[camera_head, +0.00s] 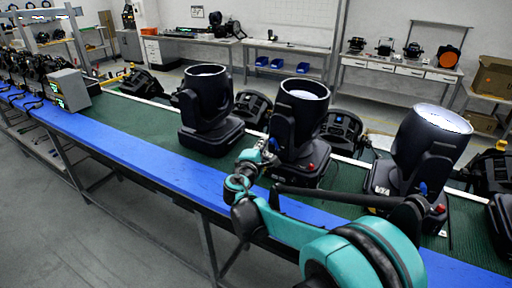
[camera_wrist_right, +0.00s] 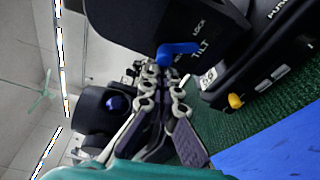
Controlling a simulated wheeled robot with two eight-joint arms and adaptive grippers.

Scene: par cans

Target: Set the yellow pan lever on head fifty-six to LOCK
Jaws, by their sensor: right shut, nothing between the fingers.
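My right gripper (camera_head: 258,157) is beside the middle moving head (camera_head: 300,107) on the bench. In the right wrist view the gripper (camera_wrist_right: 158,72) is shut and empty, its fingers pointing up the picture at the head. The yellow pan lever (camera_wrist_right: 236,101) sticks out of the dark base (camera_wrist_right: 262,75), right of the fingers and apart from them. The blue tilt lever (camera_wrist_right: 178,52) is just above the fingertips, with LOCK and TILT printed near it; I cannot tell whether they touch. The white number label is too small to read. My left gripper is not in view.
Similar heads stand left (camera_head: 206,105) and right (camera_head: 425,150) along the green bench mat (camera_head: 150,120). A blue strip (camera_head: 130,140) runs along the bench's front edge and is mostly clear. A grey box (camera_head: 70,90) stands at the far left.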

